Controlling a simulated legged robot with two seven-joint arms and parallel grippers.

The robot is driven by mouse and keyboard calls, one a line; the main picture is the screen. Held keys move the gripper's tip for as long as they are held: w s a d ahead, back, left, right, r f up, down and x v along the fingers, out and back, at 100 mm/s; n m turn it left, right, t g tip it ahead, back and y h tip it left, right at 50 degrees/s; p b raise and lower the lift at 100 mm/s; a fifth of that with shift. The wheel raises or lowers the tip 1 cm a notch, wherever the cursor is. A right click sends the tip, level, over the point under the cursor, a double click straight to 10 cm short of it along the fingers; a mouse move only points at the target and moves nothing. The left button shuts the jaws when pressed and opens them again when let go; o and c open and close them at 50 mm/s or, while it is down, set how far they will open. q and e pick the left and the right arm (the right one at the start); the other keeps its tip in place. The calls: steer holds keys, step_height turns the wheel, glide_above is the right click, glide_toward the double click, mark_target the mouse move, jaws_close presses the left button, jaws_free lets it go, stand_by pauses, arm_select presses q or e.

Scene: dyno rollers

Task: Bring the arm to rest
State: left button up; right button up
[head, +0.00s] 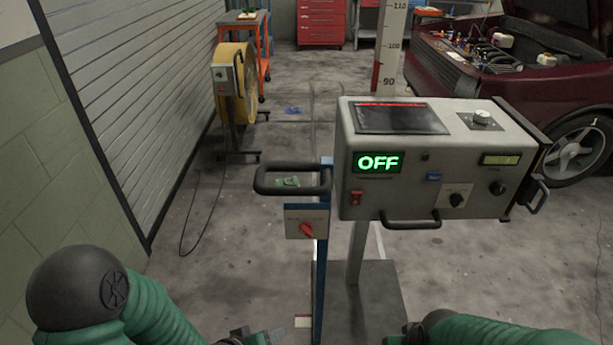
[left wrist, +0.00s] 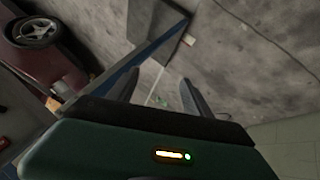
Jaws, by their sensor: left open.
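My left arm comes in from the lower left in the head view, with its green sleeve angled down and right. My left gripper (head: 257,337) is partly cut off at the bottom edge, left of the blue post. In the left wrist view its two dark fingers (left wrist: 158,92) stand apart with nothing between them, so it is open and empty. My right gripper (head: 404,336) shows only a small dark part at the bottom edge, right of the post. Its fingers cannot be made out.
A grey control box (head: 430,160) showing a green "OFF" stands ahead on a stand. A blue post (head: 321,250) carries a red rotary switch (head: 307,230) and a black handle (head: 291,167). A yellow fan (head: 238,85) and a dark red car (head: 450,75) are beyond.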

arm_select(q)
steer(key=s+a+r+m+g+y, duration=0.3)
steer(key=s+a+r+g+y, duration=0.1)
steer(key=s+a+r, duration=0.5)
step_height(320, 180, up, 18)
steer(key=p, duration=1.7)
steer(key=shift+w+a, duration=0.3)
steer(key=shift+w, duration=0.05)
